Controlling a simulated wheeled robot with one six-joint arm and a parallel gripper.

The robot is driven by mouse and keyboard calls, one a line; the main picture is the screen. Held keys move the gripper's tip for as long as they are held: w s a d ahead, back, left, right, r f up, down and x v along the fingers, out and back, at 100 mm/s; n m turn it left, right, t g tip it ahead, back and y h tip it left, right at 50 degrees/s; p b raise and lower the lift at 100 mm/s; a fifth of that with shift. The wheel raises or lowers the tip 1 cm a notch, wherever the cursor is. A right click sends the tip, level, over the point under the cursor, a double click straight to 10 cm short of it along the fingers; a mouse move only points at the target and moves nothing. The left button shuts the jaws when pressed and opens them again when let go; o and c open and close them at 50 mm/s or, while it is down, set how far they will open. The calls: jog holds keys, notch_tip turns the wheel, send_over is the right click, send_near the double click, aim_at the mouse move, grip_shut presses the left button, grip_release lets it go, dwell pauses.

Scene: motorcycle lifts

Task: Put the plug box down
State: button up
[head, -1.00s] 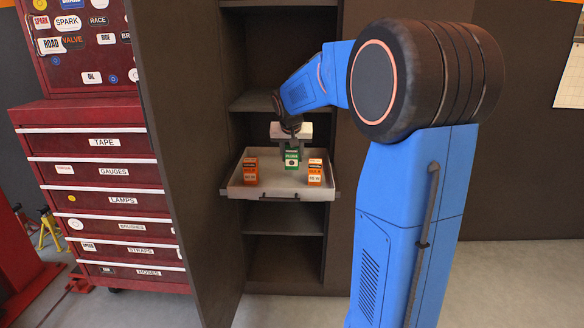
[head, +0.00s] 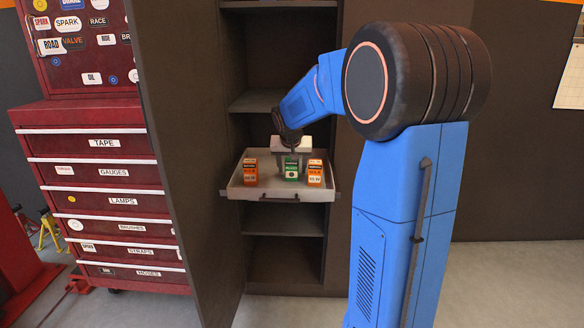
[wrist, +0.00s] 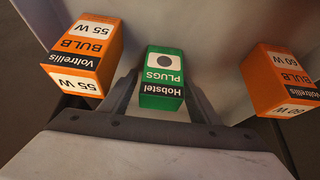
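The plug box (head: 291,171) is green and white and upright, between two orange bulb boxes over the pale pull-out tray (head: 263,193). In the wrist view the plug box (wrist: 162,78) sits between the fingers of my gripper (wrist: 163,85), label upside down. My gripper (head: 291,156) comes down from above and is shut on the plug box. I cannot tell whether its hidden underside touches the tray floor.
An orange bulb box (head: 250,173) stands left of the plug box, marked 55 W in the wrist view (wrist: 84,55). Another, marked 60 W (wrist: 281,79), stands on the right (head: 315,173). Dark cabinet walls (head: 185,150) flank the tray; a shelf (head: 255,101) is above.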

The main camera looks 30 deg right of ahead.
jog(key=shift+r, duration=0.2)
jog(key=v, duration=1.2)
jog(key=s+a+f+n+y, duration=0.1)
jog(key=s+a+f, duration=0.3)
jog(key=s, duration=0.7)
jog(key=s+a+f+n+y, duration=0.1)
jog(key=s+a+f+n, duration=0.2)
jog(key=s, duration=0.9)
jog(key=s+a+f+n+y, duration=0.1)
jog(key=s+a+f+n, duration=0.1)
jog(key=s+a+f, duration=0.4)
jog(key=s+a, duration=0.4)
jog(key=s, duration=0.1)
jog(key=shift+s+a+f+n, duration=0.2)
jog(key=shift+s+a+n, duration=0.05)
jog(key=shift+s+n, duration=0.15)
jog(key=shift+c, duration=0.3)
